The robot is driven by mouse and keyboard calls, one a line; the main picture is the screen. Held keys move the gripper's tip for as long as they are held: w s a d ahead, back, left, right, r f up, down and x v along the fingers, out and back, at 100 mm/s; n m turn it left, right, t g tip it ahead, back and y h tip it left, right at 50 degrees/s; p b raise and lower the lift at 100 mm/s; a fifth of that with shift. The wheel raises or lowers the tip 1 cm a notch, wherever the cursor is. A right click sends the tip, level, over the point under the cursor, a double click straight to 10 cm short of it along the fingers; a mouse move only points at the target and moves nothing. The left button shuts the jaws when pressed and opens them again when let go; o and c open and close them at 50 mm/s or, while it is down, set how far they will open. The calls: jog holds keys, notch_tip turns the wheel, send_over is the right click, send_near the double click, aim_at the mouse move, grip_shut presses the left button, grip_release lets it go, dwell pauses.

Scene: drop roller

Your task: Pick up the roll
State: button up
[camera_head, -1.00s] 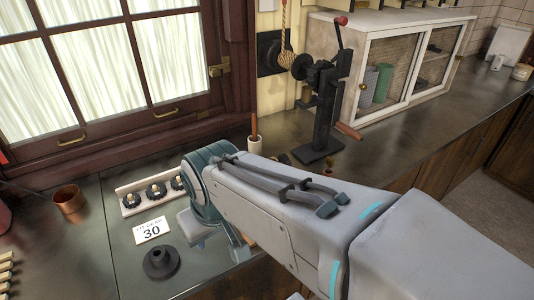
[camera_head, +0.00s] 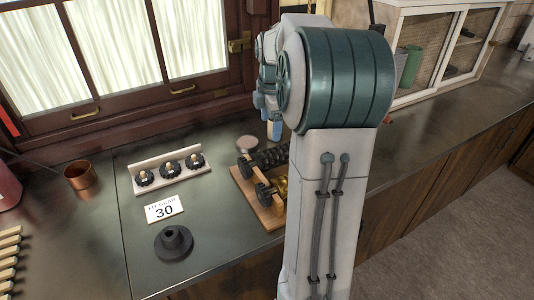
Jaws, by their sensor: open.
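A dark ridged roll (camera_head: 270,158) lies on a wooden base (camera_head: 250,205) on the counter, left of my upright arm. A brass-coloured roll (camera_head: 280,186) with a dark gear sits on the same base, nearer the front edge. My arm hides their right ends. Which of them the task means, I cannot tell. My gripper (camera_head: 270,128) hangs left of my arm's big green joint, partly hidden behind it. It is open and appears above and behind the rolls, apart from them, with nothing seen in it.
A copper cup (camera_head: 79,176) is further left. A glass-doored cabinet (camera_head: 440,45) is at back right. Right counter is clear.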

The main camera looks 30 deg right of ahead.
aim_at(277, 150)
jog(key=shift+n, duration=0.9)
jog(key=d+f, duration=0.1)
jog(key=f, duration=0.2)
jog(key=w+d+f, duration=0.1)
jog(key=f, duration=0.2)
jog(key=d+f, duration=0.1)
jog(key=f, duration=0.2)
jog(key=shift+w+d+f, duration=0.3)
jog(key=shift+w+f, duration=0.05)
jog(key=shift+f, duration=0.05)
jog(key=shift+a+f, duration=0.1)
jog(key=shift+f, duration=2.65)
jog(key=shift+c, duration=0.3)
grip_shut()
jog(key=shift+r, duration=0.2)
